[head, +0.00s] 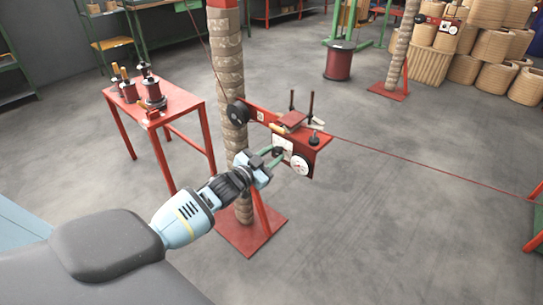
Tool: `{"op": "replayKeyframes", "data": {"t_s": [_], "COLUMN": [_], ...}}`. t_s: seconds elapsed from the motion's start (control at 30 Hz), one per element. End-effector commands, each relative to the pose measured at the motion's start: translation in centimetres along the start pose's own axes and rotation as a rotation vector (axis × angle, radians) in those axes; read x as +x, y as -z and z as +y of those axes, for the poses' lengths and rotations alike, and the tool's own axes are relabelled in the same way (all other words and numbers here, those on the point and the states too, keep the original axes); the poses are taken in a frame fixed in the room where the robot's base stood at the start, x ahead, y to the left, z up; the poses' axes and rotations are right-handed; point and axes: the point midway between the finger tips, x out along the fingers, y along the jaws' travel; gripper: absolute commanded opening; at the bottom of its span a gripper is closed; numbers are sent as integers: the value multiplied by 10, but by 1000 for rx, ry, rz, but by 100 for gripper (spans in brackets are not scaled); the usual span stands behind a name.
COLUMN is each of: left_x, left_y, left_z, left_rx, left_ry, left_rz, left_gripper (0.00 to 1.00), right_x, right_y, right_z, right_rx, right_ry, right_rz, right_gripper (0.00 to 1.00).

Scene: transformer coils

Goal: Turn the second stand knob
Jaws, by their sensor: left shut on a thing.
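A red stand unit (312,142) is fixed to a wrapped post (230,95) on a red base plate, in the middle of the head view. Its front panel carries a white round dial (299,165) and a dark knob. My left gripper (274,155) is at the panel, left of the dial, with its greenish fingers shut on the dark knob (278,151). The fingers partly hide the knob, so its turn angle cannot be told. A similar unit (436,23) stands on another post at the back right. My right gripper is not in view.
A red table (182,101) with several small coil spools stands at the left. A thin red wire (430,165) runs from the stand to the right edge. Wound coils (487,45) are stacked at the back right. The floor right of the stand is clear below the wire.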

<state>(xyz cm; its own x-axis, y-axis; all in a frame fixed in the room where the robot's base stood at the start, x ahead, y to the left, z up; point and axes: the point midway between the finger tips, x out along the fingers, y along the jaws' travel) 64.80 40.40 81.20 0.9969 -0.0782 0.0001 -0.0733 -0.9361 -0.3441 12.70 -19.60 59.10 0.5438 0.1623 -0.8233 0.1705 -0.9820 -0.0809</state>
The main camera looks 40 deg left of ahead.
Motion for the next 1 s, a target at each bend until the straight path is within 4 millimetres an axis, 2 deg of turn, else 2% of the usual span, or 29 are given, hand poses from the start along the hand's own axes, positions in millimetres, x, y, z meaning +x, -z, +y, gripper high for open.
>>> {"op": "replayKeyframes", "data": {"t_s": [0.13, 0.17, 0.33, 0.67, 0.77, 1.0], "left_x": [0, 0, 0, -2, -10, -42], "left_y": [-1, -1, 0, 0, -1, -1], "left_z": [0, 0, 0, 0, 0, 1], "left_rx": [-1, -2, -2, -2, -2, -2], "left_ry": [0, 0, 0, 0, -1, -1], "left_rz": [-1, -1, -1, 0, -2, -2], "left_gripper": [7, 31, 52, 52, 52, 52], "right_x": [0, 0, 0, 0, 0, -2], "right_y": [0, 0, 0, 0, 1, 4], "right_z": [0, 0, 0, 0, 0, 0], "right_rx": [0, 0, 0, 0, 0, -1], "right_ry": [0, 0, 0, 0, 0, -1], "right_rz": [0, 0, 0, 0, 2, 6], "right_gripper": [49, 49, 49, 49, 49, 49]}}
